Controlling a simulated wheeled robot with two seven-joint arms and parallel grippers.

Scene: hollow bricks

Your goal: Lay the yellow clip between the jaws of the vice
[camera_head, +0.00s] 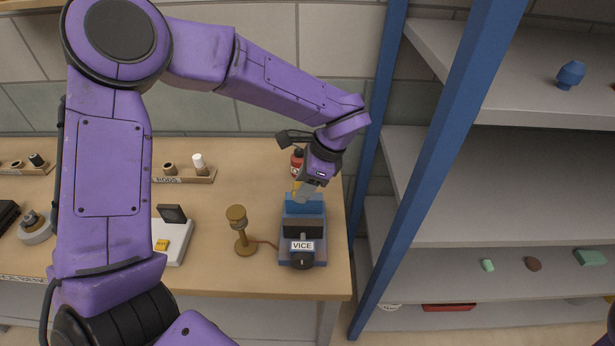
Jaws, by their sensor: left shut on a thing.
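The vice (318,256) is a blue and dark block with a white VICE label, near the right end of the workbench. Its blue rear part (304,208) stands behind a darker front part. My left gripper (304,194) points down just above and behind the vice, at its rear part. It is shut on a small yellow piece, the yellow clip (296,188), which shows at the left side of the fingers. The fingers hide most of it. I cannot tell whether the clip touches the vice. My right gripper is out of view.
A brass-coloured stand (238,222) is left of the vice. Further left are a white device (178,248) with a yellow part and a RODS rack (190,178). A red bottle (297,160) is behind my gripper. A blue post (420,195) and grey shelves (520,180) stand right.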

